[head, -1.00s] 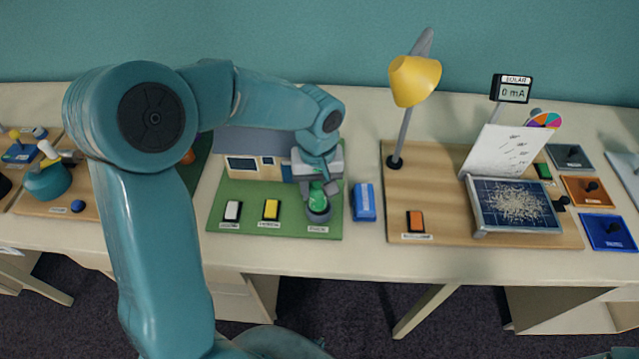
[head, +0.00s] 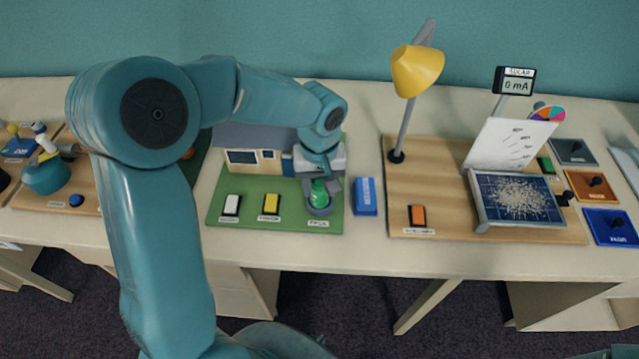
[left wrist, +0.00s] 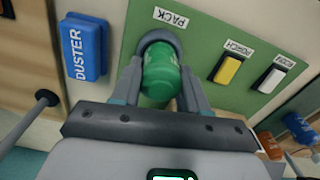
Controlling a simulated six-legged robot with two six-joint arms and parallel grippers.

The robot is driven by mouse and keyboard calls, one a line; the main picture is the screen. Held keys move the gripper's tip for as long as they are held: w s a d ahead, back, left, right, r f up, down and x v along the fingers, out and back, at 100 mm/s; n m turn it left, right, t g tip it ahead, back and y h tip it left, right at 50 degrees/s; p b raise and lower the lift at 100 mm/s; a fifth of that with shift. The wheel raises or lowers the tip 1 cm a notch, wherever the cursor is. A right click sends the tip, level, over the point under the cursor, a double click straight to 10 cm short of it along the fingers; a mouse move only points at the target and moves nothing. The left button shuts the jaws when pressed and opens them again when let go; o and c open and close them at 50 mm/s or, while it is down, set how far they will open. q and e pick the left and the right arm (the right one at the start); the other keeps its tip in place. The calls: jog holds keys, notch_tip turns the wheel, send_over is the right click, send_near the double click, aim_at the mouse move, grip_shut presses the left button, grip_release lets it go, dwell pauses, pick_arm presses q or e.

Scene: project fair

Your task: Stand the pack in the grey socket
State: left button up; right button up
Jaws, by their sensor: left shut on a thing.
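The green pack (head: 319,191) is between the fingers of my left gripper (head: 321,187), which is shut on it. In the left wrist view the pack (left wrist: 161,74) shows between the two grey fingers. The grey socket (head: 320,209) is a round cup at the right front of the green board, by the PACK label. The pack's lower end is at the socket's mouth; how deep it sits I cannot tell. In the left wrist view the socket's rim (left wrist: 160,36) curves around the pack's far end. My right gripper is not in view.
A blue duster (head: 366,196) lies just right of the green board (head: 293,211). A white switch (head: 232,205) and a yellow switch (head: 271,205) are left of the socket. The model house (head: 242,158) stands behind. A yellow lamp (head: 416,70) stands further right.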

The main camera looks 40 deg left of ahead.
aim_at(320, 181)
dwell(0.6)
pick_arm(q)
jog(key=shift+f+b, duration=0.65)
jog(key=o, duration=0.9)
jog(key=shift+r, duration=0.1)
notch_tip(320, 181, up, 11)
jog(key=p, duration=0.8)
